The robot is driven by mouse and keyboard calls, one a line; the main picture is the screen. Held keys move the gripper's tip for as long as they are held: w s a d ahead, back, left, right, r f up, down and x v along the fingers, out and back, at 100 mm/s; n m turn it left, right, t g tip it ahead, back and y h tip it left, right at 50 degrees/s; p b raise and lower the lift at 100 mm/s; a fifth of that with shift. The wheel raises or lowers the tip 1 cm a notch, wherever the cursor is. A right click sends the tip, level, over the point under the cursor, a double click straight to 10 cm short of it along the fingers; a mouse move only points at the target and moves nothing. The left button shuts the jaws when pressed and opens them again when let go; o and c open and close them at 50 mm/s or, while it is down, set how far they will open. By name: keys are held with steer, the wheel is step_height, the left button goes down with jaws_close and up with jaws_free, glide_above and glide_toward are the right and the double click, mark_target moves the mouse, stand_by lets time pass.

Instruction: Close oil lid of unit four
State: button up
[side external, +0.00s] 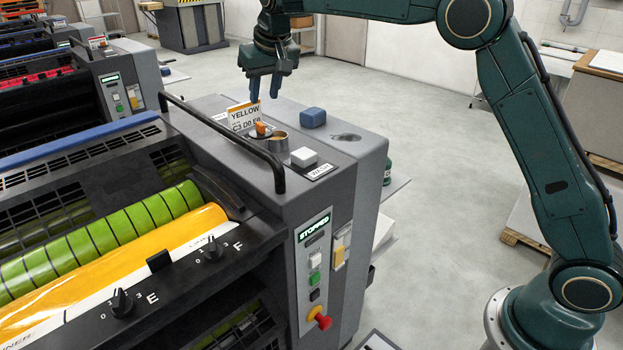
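The near press unit carries a card reading YELLOW (244,116); I see no number four on it. On its grey top is a small round metal cup (279,141) that looks open, with a yellowish inside. Just left of it is a small orange piece (261,129) on a pale round base, which may be the oil lid, swung off the cup; I cannot tell if it is hinged. My gripper (265,99) hangs above and behind the card, pointing down. Its two fingers are apart and nothing shows between them. It touches nothing that I can see.
A panel reads STOPPED (315,227). Open floor lies behind.

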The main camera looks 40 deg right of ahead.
mark_target(260, 124)
steer(key=x, duration=0.9)
jaws_close()
